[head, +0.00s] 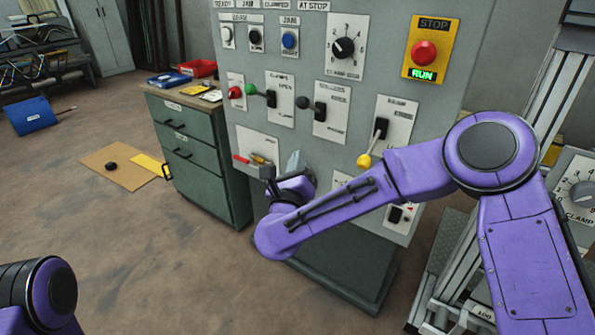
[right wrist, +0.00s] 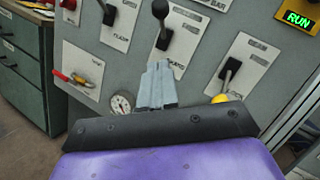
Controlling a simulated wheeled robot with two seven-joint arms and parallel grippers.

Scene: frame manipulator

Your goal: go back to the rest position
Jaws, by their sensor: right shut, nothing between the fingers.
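My right arm reaches in from the right in the head view, in front of the grey control panel (head: 300,150). My right gripper (head: 294,160) is close to the panel's lower left part, partly hidden behind its own wrist. In the right wrist view my right gripper (right wrist: 157,72) shows as grey fingers closed together, with nothing between them. The fingers point at the panel, below a black-knobbed lever (right wrist: 160,12). Of my left arm only a purple and black joint shows at the lower left of the head view; the left gripper is out of view.
The panel holds several levers, a red-handled valve (head: 247,160), a gauge (right wrist: 122,104), and a red stop button (head: 424,53) above a lit green RUN sign (head: 423,74). A green drawer cabinet (head: 197,150) stands left of it. A metal frame (head: 545,110) stands right.

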